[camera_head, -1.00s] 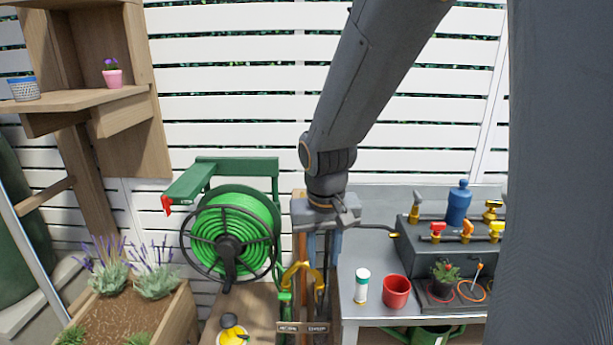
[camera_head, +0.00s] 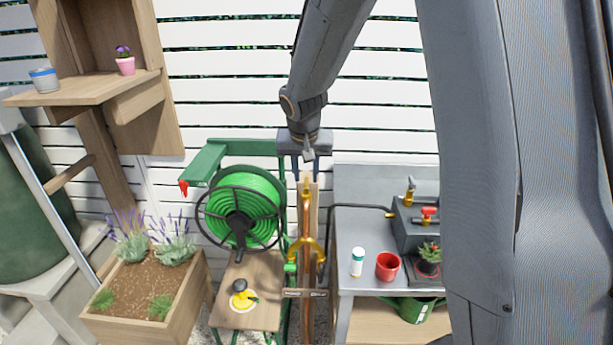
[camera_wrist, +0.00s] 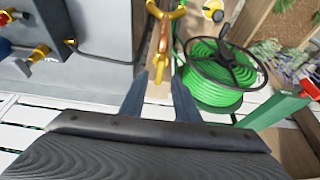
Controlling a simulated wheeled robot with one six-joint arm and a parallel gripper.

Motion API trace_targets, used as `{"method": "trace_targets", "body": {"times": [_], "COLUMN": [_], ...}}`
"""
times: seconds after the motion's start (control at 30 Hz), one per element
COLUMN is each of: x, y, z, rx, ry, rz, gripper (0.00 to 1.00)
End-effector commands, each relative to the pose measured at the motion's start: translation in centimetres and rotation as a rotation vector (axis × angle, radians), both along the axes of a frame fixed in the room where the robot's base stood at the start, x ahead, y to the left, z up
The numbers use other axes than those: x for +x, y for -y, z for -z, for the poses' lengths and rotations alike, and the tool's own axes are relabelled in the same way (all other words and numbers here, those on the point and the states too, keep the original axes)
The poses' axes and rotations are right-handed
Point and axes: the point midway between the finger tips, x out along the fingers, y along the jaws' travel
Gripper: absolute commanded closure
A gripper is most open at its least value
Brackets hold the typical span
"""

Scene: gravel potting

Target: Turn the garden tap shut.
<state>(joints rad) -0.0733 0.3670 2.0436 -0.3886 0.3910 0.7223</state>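The brass garden tap (camera_head: 306,188) sits high on a wooden post with a copper pipe, between the hose reel and the grey bench. A forked brass fitting (camera_head: 305,246) is lower on the same pipe. My gripper (camera_head: 306,176) points down just above the tap, its fingers apart. In the wrist view, the upper brass part of the tap (camera_wrist: 160,62) shows between and just beyond the two fingertips (camera_wrist: 160,88). Nothing is held. I cannot tell whether a finger touches the tap, nor clearly how its handle is turned.
The green hose reel (camera_head: 240,209) stands close left of the post. On the right, the grey bench (camera_head: 350,190) carries a white bottle (camera_head: 357,262), a red pot (camera_head: 388,266) and a box with small taps (camera_head: 412,225). A dark pipe (camera_head: 362,206) joins box and post. A white slatted fence stands behind.

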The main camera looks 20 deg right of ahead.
Motion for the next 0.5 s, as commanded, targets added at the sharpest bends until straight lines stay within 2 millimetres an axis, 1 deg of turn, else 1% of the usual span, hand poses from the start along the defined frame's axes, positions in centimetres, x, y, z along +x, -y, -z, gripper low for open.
{"method": "trace_targets", "body": {"times": [0.03, 0.2, 0.33, 0.5], "x": [0.1, 0.7, 0.9, 1.0], "y": [0.1, 0.3, 0.4, 0.4], "z": [0.6, 1.9, 2.4, 2.5], "rx": [0.000, 0.000, 0.000, 0.000], "ry": [-0.003, -0.002, 0.000, 0.000], "rz": [0.002, 0.001, 0.000, 0.000], "gripper": [0.71, 0.71, 0.71, 0.71]}}
